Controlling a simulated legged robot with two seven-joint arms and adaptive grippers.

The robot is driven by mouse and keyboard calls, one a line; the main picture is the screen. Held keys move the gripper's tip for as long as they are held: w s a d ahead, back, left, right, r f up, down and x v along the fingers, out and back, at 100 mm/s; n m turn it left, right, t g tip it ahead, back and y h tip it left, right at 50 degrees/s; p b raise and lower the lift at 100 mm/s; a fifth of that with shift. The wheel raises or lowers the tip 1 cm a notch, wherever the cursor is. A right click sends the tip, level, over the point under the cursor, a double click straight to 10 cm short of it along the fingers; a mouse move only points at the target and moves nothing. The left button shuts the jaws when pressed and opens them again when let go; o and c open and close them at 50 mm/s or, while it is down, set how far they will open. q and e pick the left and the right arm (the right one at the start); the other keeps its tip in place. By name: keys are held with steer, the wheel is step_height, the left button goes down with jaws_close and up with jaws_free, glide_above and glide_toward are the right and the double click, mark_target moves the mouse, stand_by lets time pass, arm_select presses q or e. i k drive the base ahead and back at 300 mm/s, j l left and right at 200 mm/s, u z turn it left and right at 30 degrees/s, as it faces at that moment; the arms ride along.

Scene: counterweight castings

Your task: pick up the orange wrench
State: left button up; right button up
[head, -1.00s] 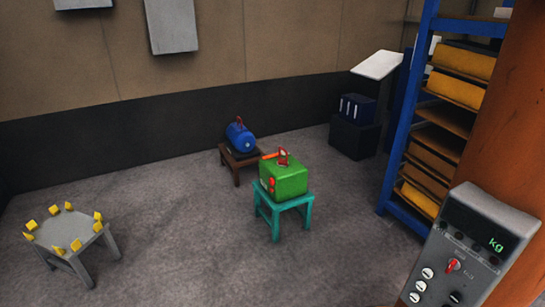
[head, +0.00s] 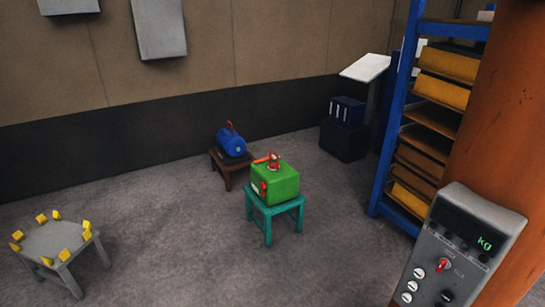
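A small orange bar (head: 261,160), perhaps the orange wrench, lies on top of a green block (head: 281,187), at the left of a red fitting (head: 274,159). It is too small to make out its jaws. The green block sits on a teal stool (head: 277,209) near the middle of the head view. Neither of my grippers shows in this view.
A blue cylinder (head: 231,142) rests on a brown stool (head: 233,167) behind. A grey table (head: 55,242) with yellow blocks stands at left. A blue-framed shelf (head: 392,130), an orange column (head: 510,120) and a scale panel (head: 462,250) fill the right. Floor between is clear.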

mark_target(274, 156)
steer(key=i+j+u, duration=0.35)
steer(key=i, duration=0.15)
steer(key=i+j+u, duration=0.1)
steer(key=i+u, duration=0.2)
steer(key=i, duration=0.15)
steer(key=i+j, duration=0.1)
steer(key=i, duration=0.55)
steer(key=i+z, duration=0.1)
steer(key=i, duration=0.55)
steer(key=i+j+z, duration=0.1)
steer(key=i, duration=0.55)
steer(key=i+j+z, duration=0.1)
steer(key=i+z, duration=0.15)
steer(key=i, duration=0.25)
steer(key=i+j+z, duration=0.2)
steer(key=i, duration=0.35)
steer(key=i+j+z, duration=0.25)
steer(key=i, duration=0.25)
